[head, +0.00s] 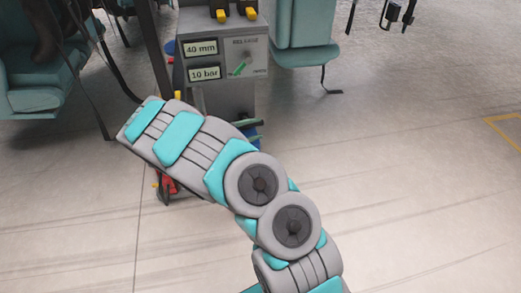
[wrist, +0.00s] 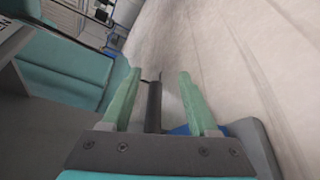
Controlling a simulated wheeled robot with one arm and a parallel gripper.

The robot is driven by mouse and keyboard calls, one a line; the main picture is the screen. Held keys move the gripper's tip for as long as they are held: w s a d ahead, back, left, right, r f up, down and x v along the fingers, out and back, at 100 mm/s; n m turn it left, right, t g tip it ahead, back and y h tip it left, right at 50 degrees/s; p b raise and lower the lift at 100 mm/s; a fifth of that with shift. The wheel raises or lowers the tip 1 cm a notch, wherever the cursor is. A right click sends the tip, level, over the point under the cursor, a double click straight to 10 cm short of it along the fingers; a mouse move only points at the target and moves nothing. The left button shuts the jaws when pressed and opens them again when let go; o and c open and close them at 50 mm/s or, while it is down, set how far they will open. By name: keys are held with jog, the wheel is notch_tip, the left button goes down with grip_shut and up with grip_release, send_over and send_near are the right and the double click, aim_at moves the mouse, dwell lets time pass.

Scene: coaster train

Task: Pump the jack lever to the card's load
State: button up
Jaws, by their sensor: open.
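My gripper (wrist: 160,73) is open in the wrist view, its two green fingers spread. A dark upright rod (wrist: 154,106), which looks like the jack lever, stands in the gap between the fingers with space on both sides. I cannot tell how deep it is between them. In the head view the grey jack unit (head: 218,100) stands beyond my arm. Its upper display (head: 201,48) reads 40 mm and its lower display (head: 205,73) reads 10 bar. My arm hides the unit's lower part. I see no load card.
Teal train seats stand at left (head: 40,65) and top right (head: 303,30) in the head view. A dark sloping post (head: 152,45) is left of the jack. Yellow-tipped parts (head: 221,15) are on its top. The pale floor at right is clear.

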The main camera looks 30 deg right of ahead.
jog(key=s+a+r, duration=0.1)
jog(key=s+a, duration=0.2)
jog(key=s, duration=0.7)
jog(key=shift+s, duration=0.4)
